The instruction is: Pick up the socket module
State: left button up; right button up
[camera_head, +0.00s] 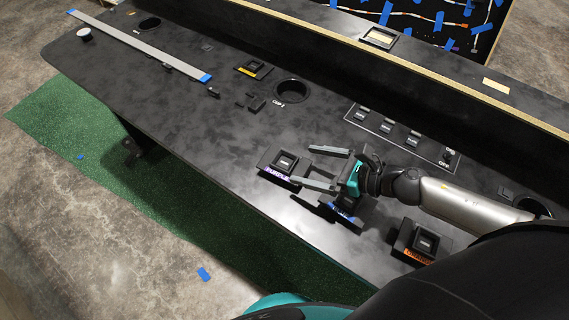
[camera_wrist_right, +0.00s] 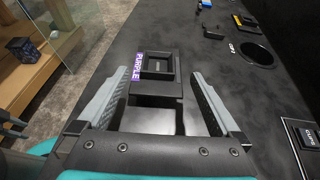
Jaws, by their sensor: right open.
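A black socket module with a purple label (camera_head: 283,165) sits near the console's front edge. In the right wrist view the purple-labelled module (camera_wrist_right: 158,66) lies ahead, around the level of the fingertips, with a finger on each side. My right gripper (camera_head: 312,168) is open, with its fingers pointing left toward this module. I see no grip on it. Similar black modules carry a blue label (camera_head: 342,212), partly hidden below my right gripper, an orange label (camera_head: 418,254) and a yellow label (camera_head: 254,69).
The dark console (camera_head: 190,125) has a round cup hole (camera_head: 291,90) and a switch panel (camera_head: 388,130) behind my right gripper. A long grey strip with blue ends (camera_head: 140,45) lies at the back left. Small black parts (camera_head: 256,103) lie near the cup hole. The console's left middle is mostly clear.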

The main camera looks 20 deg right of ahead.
aim_at(278, 158)
jog(key=shift+x, duration=2.45)
jog(key=shift+s, duration=0.1)
jog(key=c, duration=1.5)
jog(key=shift+r, duration=0.1)
grip_shut()
jog(key=shift+r, duration=0.1)
